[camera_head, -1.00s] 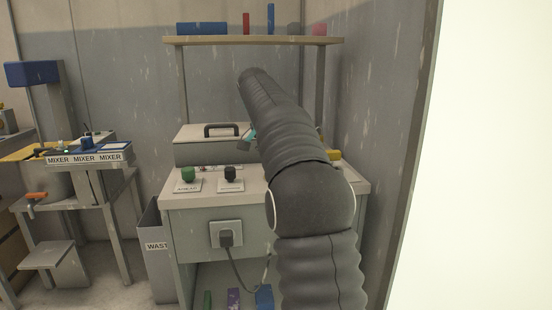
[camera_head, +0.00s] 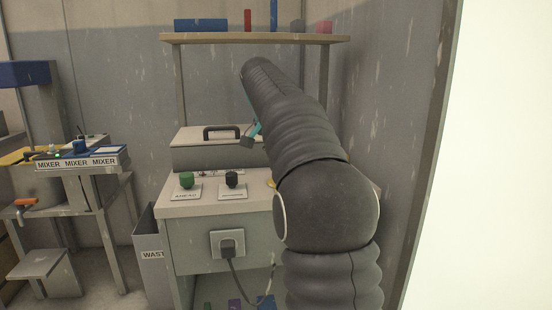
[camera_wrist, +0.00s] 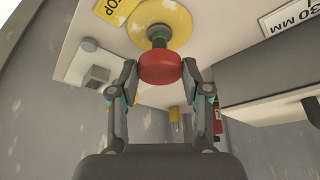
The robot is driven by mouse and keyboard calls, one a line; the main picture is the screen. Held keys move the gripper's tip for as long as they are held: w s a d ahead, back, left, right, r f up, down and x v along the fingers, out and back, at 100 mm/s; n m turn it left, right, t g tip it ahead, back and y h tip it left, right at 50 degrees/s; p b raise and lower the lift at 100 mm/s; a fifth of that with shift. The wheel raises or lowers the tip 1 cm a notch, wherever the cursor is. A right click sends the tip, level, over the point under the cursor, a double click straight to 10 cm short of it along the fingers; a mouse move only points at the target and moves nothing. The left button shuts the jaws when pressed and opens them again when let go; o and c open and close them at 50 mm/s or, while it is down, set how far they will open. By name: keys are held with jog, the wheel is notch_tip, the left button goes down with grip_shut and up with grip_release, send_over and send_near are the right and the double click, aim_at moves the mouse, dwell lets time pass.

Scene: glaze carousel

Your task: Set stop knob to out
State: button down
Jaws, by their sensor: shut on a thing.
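The stop knob (camera_wrist: 160,68) is a red mushroom button on a yellow round plate (camera_wrist: 172,19), under a yellow label ending in "OP", in the wrist view. My gripper (camera_wrist: 160,72) has one finger on each side of the red knob, and both fingertips touch it. A dark stem shows between the red head and the yellow plate. In the head view my arm hides the knob, and only a small part of my gripper (camera_head: 250,136) shows beside the arm.
A bench (camera_head: 215,207) carries a green knob (camera_head: 187,180), a black knob (camera_head: 232,180) and a lidded box (camera_head: 205,157). In the wrist view a grey box (camera_wrist: 94,76) sits left of the knob and a "30 MM" sign (camera_wrist: 287,17) is at right.

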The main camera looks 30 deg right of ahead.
jog(key=shift+d+r, duration=0.1)
jog(key=shift+r, duration=0.15)
jog(key=c, duration=0.6)
grip_release()
jog(key=shift+o, duration=0.4)
jog(key=v, duration=1.2)
jog(key=shift+s+f, duration=0.1)
